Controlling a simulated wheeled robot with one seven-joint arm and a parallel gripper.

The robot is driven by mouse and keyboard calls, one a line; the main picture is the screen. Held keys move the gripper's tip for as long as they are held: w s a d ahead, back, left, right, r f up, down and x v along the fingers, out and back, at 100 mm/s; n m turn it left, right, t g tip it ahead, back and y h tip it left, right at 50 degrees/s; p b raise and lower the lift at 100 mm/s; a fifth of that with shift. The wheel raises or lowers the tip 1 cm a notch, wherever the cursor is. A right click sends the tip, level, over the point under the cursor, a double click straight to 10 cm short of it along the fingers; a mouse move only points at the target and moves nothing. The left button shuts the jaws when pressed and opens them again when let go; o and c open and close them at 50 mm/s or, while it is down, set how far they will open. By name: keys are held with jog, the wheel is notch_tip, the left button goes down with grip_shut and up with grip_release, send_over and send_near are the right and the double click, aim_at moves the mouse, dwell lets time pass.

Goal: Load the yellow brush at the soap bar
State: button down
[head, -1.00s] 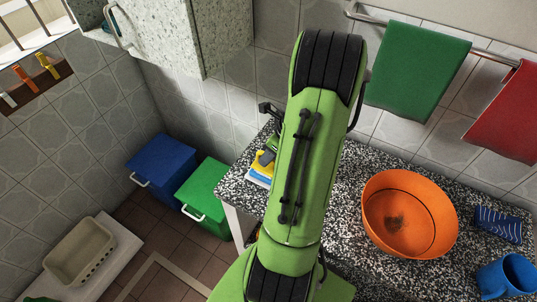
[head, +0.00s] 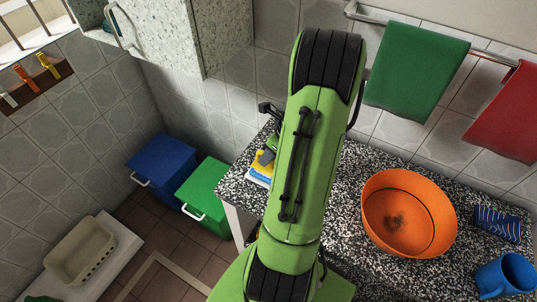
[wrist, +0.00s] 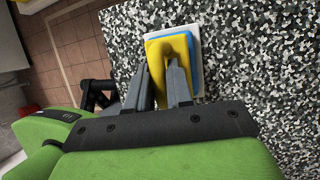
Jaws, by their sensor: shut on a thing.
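The yellow brush (wrist: 155,52) is between the two grey fingers of my gripper (wrist: 160,72), which is shut on it. It also shows in the head view (head: 264,158), just left of my green arm. Under the brush lies a flat blue layer (wrist: 195,66) with a white edge (wrist: 178,32) on the speckled counter. I cannot tell for sure which of these is the soap bar. The brush overlaps the blue layer in the wrist view; whether they touch is unclear. My arm hides most of the gripper in the head view.
The speckled counter (head: 345,222) carries an orange basin (head: 432,247) with a dark spot, a blue mug (head: 508,277) and a blue patterned item (head: 497,224) at the right. The counter edge is close left of the brush. Green (head: 418,70) and red (head: 510,115) towels hang behind.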

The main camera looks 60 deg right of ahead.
jog(key=shift+r+p, duration=3.6)
jog(key=shift+p, duration=0.25)
jog(key=shift+f, duration=0.1)
jog(key=shift+w, duration=0.1)
